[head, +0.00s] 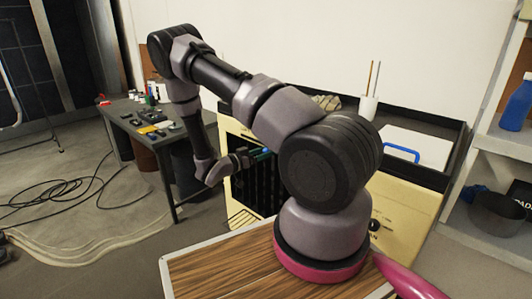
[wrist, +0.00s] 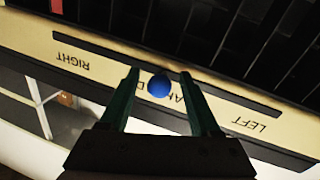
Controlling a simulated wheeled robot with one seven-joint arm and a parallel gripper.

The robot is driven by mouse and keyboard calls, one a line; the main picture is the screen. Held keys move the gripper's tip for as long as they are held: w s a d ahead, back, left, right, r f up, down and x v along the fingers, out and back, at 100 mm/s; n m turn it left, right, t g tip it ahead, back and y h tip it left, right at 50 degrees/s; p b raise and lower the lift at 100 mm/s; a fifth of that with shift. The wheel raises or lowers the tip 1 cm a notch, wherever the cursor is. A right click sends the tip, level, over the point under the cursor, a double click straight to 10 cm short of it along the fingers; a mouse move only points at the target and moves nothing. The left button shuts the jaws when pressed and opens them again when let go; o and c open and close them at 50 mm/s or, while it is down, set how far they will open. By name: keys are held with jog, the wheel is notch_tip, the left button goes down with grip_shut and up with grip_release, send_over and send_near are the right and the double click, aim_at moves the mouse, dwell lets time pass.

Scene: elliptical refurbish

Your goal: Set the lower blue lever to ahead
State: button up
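The lower blue lever shows in the wrist view as a round blue knob (wrist: 158,87). It is in front of the cream panel (wrist: 105,72), close to a long dark slot. The panel's lettering is upside down: RIGHT (wrist: 73,62) at left, LEFT (wrist: 249,124) at right. A middle label, apparently AHEAD, is partly covered by the knob. My gripper (wrist: 162,75) is open, its green fingers on either side of the knob with gaps visible. In the head view, my gripper (head: 258,155) is at the cabinet's dark front; the knob cannot be made out there.
The cream cabinet (head: 400,205) has a blue handle (head: 402,153) on its top at right. A dark table (head: 125,110) with small items stands at left. Cables (head: 70,195) lie on the floor. A grey shelf (head: 500,145) stands at far right.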

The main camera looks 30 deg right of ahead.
jog(key=s+a, duration=0.1)
jog(key=a, duration=0.9)
jog(key=shift+s+a, duration=0.35)
